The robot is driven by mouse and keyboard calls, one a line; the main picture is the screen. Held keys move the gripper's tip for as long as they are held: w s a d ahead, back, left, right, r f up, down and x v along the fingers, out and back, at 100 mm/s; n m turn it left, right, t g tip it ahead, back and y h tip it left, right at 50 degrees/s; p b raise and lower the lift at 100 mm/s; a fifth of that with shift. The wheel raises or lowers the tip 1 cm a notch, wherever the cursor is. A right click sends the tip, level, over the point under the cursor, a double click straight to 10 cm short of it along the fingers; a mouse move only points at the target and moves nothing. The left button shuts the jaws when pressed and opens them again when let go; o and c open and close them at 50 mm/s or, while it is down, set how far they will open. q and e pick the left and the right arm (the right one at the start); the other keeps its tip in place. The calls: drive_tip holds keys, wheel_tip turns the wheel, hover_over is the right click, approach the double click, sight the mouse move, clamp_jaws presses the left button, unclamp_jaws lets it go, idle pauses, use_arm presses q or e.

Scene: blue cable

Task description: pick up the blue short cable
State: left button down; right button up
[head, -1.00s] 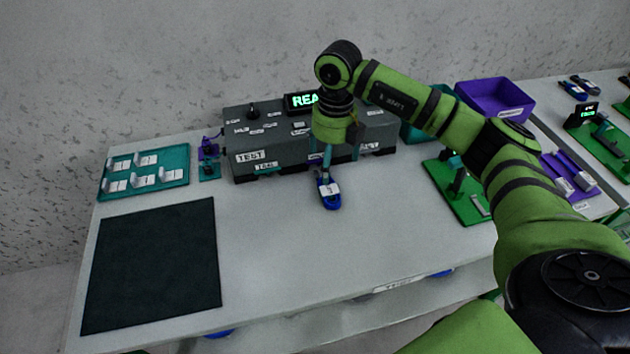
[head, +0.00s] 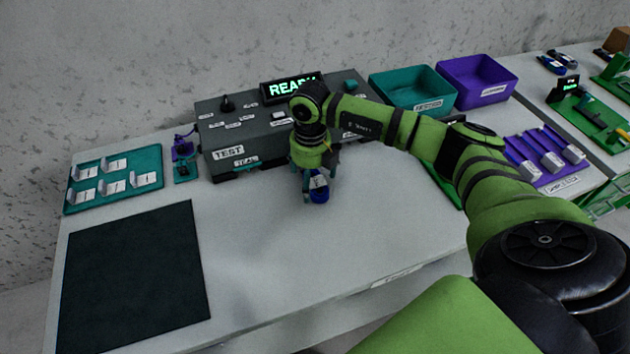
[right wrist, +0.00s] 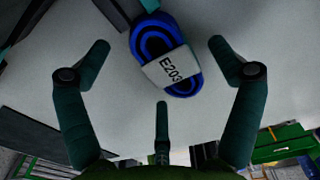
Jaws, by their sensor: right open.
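The blue cable (head: 319,188) is a small coiled bundle with a white label, lying on the white table just in front of the dark test box. In the right wrist view the cable (right wrist: 166,55) shows its label "E203" and sits between the spread fingers, near the top of the picture. My right gripper (head: 318,197) points down over the cable, partly hiding it in the head view. In the right wrist view its fingers (right wrist: 160,75) are apart and I see no finger touching the cable. My left gripper is not in view.
The dark test box (head: 215,137) with a lit "READY" sign stands behind the gripper. A teal tray (head: 70,207) and black mat (head: 130,275) lie left. Teal (head: 420,108) and purple (head: 490,97) bins stand at the back right. The table's front middle is clear.

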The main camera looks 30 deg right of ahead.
sight(314, 182)
drive_tip(key=c, duration=1.2)
drive_tip(key=shift+c, duration=0.3)
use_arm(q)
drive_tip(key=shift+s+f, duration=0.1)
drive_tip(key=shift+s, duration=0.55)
use_arm(e)
drive_tip(key=shift+r, duration=0.15)
